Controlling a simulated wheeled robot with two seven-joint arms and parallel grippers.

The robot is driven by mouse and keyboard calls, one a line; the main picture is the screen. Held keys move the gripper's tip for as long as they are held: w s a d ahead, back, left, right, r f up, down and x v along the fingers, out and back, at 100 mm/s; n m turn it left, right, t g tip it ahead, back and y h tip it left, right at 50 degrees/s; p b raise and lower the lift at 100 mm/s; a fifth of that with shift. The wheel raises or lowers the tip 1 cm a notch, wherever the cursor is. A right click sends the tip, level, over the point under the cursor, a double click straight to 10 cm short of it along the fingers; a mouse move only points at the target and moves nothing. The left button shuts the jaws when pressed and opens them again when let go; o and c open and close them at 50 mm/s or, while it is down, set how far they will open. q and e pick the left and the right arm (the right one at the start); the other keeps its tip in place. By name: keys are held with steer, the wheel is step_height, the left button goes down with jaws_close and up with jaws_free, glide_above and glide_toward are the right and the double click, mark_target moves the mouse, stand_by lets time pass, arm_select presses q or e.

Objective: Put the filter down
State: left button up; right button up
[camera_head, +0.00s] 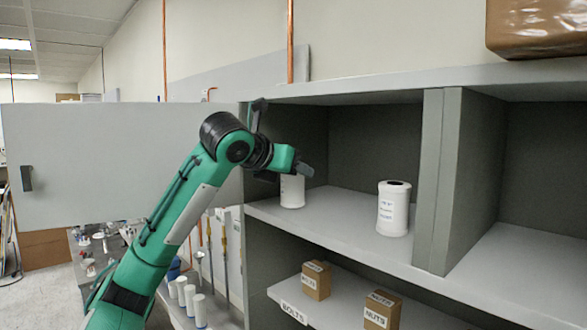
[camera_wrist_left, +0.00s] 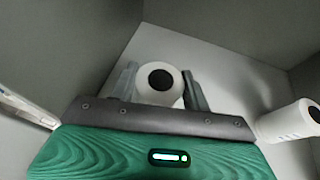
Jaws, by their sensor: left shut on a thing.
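A white cylindrical filter (camera_head: 292,192) with a dark round top opening is in the upper left compartment of the cabinet, upright, at or very close to the shelf (camera_head: 335,212). My left gripper (camera_head: 291,172) is shut on it near its top and hides part of that top in the head view. In the left wrist view the filter (camera_wrist_left: 148,88) sits between the two fingers of the gripper (camera_wrist_left: 161,88). A second white labelled filter (camera_head: 393,212) stands on the same shelf to the right; the left wrist view also shows it (camera_wrist_left: 285,121). My right gripper is not in view.
A grey divider (camera_head: 437,180) bounds the compartment on the right. The open cabinet door (camera_head: 110,150) is at left, behind my arm. Small brown boxes (camera_head: 316,280) stand on the lower shelf. The shelf between the two filters is clear.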

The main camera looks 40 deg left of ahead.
arm_select(q)
steer(key=shift+w+f, duration=0.1)
steer(key=shift+w, duration=0.1)
steer(key=shift+f, duration=0.15)
steer(key=o, duration=1.1)
steer(key=shift+o, duration=0.2)
